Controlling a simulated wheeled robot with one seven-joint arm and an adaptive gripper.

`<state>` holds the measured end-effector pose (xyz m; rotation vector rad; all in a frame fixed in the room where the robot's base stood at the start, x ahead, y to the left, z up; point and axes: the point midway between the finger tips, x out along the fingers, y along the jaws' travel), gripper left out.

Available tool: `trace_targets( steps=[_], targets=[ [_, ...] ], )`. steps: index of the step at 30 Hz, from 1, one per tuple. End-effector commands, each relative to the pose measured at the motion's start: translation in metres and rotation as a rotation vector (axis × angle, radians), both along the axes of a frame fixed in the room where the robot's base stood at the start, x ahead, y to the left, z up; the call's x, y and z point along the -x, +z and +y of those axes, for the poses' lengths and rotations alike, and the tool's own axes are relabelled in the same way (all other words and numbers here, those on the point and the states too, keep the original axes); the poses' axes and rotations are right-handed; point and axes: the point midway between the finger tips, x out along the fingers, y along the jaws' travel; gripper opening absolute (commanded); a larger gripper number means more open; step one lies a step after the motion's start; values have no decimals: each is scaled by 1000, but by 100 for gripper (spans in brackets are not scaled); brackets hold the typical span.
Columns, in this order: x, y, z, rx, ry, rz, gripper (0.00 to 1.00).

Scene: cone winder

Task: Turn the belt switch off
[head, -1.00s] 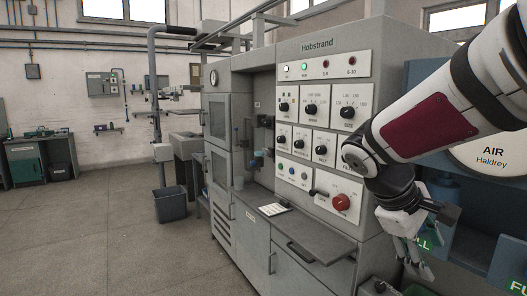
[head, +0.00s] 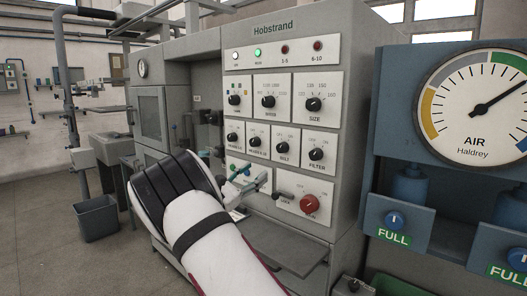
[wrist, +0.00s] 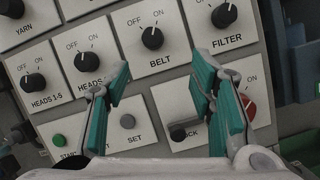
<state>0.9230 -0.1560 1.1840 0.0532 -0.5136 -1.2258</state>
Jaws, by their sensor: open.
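The belt switch (wrist: 152,38) is a black round knob on a white plate marked BELT, with OFF and ON above it. Its white mark points upward, seemingly nearer ON. In the head view, the belt switch (head: 281,147) is in the lower knob row, between a heads knob and the filter knob. My gripper (wrist: 160,73) is open and empty, its teal-padded fingers spread either side of the plate's lower part in the wrist view. The knob shows beyond the fingertips, apart from them. In the head view, my gripper (head: 258,181) is in front of the panel, below the knob row.
Beside it are the heads 6-10 knob (wrist: 86,60) and the filter knob (wrist: 224,15). Below are a green start button (wrist: 58,140), a set button (wrist: 127,121), a black lock handle (wrist: 184,131) and a red knob (head: 309,204). A blue air-gauge unit (head: 450,130) stands at right.

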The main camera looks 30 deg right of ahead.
Motion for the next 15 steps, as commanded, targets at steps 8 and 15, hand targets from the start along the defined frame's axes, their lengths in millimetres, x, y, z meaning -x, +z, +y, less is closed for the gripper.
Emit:
trace_targets(
  steps=[8, 15],
  targets=[
    [-9, 6, -13, 25, 9, 8, 50],
    [-20, 23, -55, 24, 8, 6, 50]
  ],
)
